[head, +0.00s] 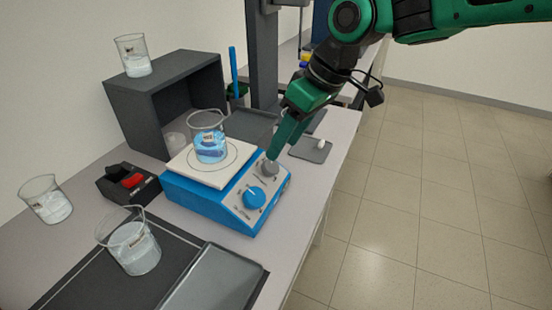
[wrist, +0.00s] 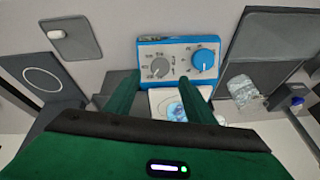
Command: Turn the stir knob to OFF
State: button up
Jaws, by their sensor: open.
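The blue stirrer hotplate (head: 215,205) stands on the bench with a grey knob (head: 270,168) and a blue knob (head: 254,197) on its sloped front panel. In the wrist view the grey knob (wrist: 159,68) is at the panel's left and the blue knob (wrist: 203,60) at its right. The markings are too small to read, so I cannot tell which knob is for stirring. My gripper (head: 273,153) is open, its fingertips close to the grey knob. In the wrist view the gripper (wrist: 154,76) frames the grey knob between its fingertips; contact cannot be told.
A beaker of blue liquid (head: 209,148) stands on the white top plate. Other beakers (head: 135,248) (head: 46,200) stand to the left. A dark shelf box (head: 165,105) is behind, and a small grey tray (head: 311,152) lies right of the hotplate.

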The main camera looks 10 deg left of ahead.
aim_at(272, 165)
jog(key=x, duration=0.6)
jog(key=shift+a+f, duration=0.15)
jog(key=shift+f, duration=0.15)
jog(key=shift+c, duration=0.5)
jog(key=c, duration=1)
